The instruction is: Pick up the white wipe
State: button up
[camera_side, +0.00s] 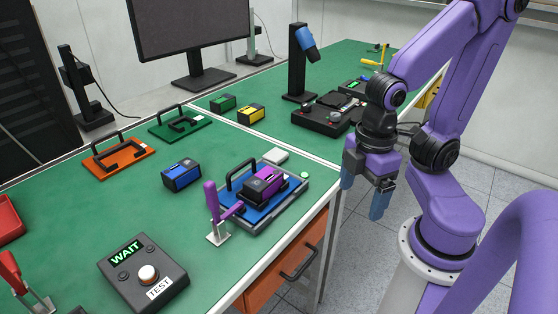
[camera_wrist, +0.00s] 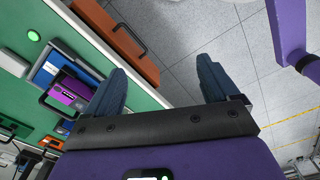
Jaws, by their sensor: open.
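The white wipe (camera_side: 275,156) looks like a small flat white pad. In the wrist view a white pad that looks like the same wipe (camera_wrist: 12,60) sits at the far left edge, partly cut off. My gripper (camera_side: 364,183) is open and empty. It hangs beyond the bench edge, to the right of the wipe and apart from it.
A blue fixture (camera_side: 247,206) holding a purple-and-black block (camera_side: 263,184) stands beside the wipe. A purple toggle clamp (camera_side: 212,205) rises at its left. A round green light (camera_side: 304,175) sits right of the wipe. An orange drawer (camera_side: 285,262) is below the bench edge.

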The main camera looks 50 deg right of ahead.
dwell(0.4)
jog(key=shift+o, duration=0.5)
